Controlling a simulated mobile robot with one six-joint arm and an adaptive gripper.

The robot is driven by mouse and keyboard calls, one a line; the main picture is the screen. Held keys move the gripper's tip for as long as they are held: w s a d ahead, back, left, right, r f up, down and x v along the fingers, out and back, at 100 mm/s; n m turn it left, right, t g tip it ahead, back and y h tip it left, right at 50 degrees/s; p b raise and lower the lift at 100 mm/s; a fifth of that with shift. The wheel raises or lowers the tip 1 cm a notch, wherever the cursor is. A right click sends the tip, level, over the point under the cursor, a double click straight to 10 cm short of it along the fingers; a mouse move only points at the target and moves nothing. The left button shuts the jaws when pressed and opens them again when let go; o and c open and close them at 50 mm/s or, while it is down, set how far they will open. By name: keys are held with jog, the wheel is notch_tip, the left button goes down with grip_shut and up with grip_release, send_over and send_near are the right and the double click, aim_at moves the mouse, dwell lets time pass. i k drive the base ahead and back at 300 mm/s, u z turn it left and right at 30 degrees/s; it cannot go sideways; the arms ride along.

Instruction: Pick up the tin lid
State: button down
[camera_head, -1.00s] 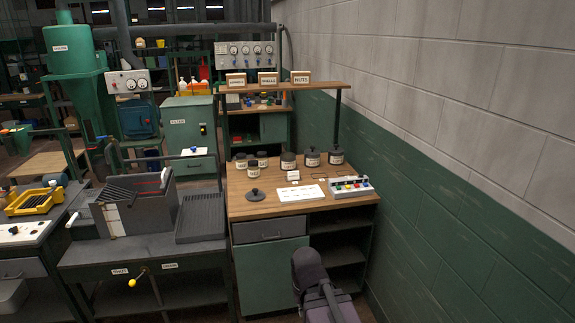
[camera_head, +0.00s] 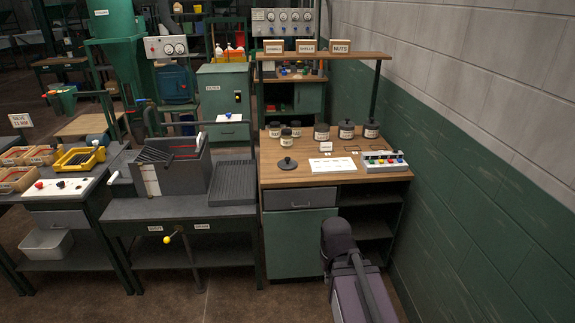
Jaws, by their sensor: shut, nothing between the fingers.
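The tin lid (camera_head: 288,166) is a dark round disc with a small knob on top. It lies flat by itself on the wooden bench top (camera_head: 300,177), towards the left and front. Several small labelled tins (camera_head: 346,130) stand behind it, most with dark lids. One tin (camera_head: 286,139) stands in front of the others at the left; I cannot tell clearly whether it has a lid. Part of my arm shows at the bottom right, below the bench front. My gripper's fingers are not visible.
A white sheet (camera_head: 332,164) and a box with coloured buttons (camera_head: 384,161) are right of the lid. A shelf (camera_head: 325,56) on posts spans above the bench's back. A wall (camera_head: 470,170) closes the right side. A grey slotted table (camera_head: 182,206) adjoins on the left.

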aim_at(286, 164)
jog(key=z, duration=1.05)
jog(key=k, duration=0.1)
jog(key=u, duration=2.95)
jog(key=i, duration=1.2)
